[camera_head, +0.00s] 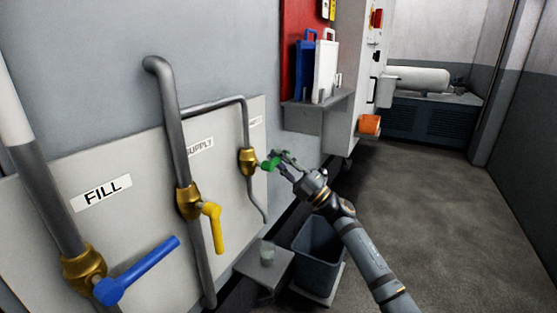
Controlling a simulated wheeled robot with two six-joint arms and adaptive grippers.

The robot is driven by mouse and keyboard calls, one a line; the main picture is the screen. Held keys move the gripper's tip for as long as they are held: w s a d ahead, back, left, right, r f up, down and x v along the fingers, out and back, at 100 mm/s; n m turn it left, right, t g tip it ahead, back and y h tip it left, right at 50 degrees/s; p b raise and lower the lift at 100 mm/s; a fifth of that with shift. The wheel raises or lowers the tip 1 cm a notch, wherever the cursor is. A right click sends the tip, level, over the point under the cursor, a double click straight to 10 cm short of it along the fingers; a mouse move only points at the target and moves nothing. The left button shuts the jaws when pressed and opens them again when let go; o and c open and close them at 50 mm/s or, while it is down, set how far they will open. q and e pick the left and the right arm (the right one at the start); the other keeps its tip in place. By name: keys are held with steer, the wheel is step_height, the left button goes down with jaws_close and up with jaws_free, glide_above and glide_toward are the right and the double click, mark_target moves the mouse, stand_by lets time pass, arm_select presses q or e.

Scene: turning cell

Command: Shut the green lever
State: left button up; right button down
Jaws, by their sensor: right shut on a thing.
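The green lever (271,162) sits on the brass valve (248,161) of the thin grey pipe, at the right of the wall panel. My right gripper (282,158) is at the lever and shut on it. Its fingers hide part of the lever, so I cannot tell the lever's exact angle. The valve is below a small label that is partly cut off by the viewing angle. My left gripper is not in view.
A yellow lever (213,227) points down and a blue lever (137,271) slants up to the right on nearby pipes. Open floor (430,210) lies to the right.

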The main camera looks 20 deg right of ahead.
steer(key=c, duration=1.7)
jaws_free()
steer(key=shift+s+f, duration=0.1)
steer(key=o, duration=0.4)
steer(key=shift+s, duration=0.15)
steer(key=shift+s+d+f, duration=0.1)
steer(key=shift+s+d, duration=0.05)
steer(key=shift+d, duration=0.05)
steer(key=v, duration=1.1)
steer(key=shift+d, duration=0.1)
